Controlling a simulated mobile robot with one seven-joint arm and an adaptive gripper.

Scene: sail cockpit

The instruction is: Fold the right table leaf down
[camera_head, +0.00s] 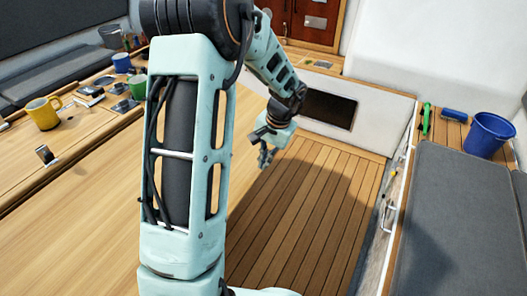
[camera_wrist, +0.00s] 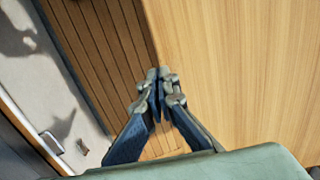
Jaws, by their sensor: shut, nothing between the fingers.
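The right table leaf (camera_head: 243,122) is pale wood and appears up, roughly level with the table (camera_head: 85,140). My arm hides much of it in the head view, including the join. In the wrist view the leaf (camera_wrist: 240,65) fills the right side, with its long edge running down beside my fingers. My gripper (camera_head: 265,162) hangs by the leaf's outer edge, over the floor side. In the wrist view my gripper (camera_wrist: 160,76) is shut and empty, its tips close to the edge. I cannot tell whether they touch the leaf.
A yellow mug (camera_head: 43,113), a blue mug (camera_head: 121,63) and small items stand on the table. The slatted floor (camera_head: 310,190) between table and right bench is clear. A blue bucket (camera_head: 488,135), a brush (camera_head: 454,115) and a green tool (camera_head: 426,119) sit by the grey cushion (camera_head: 462,215).

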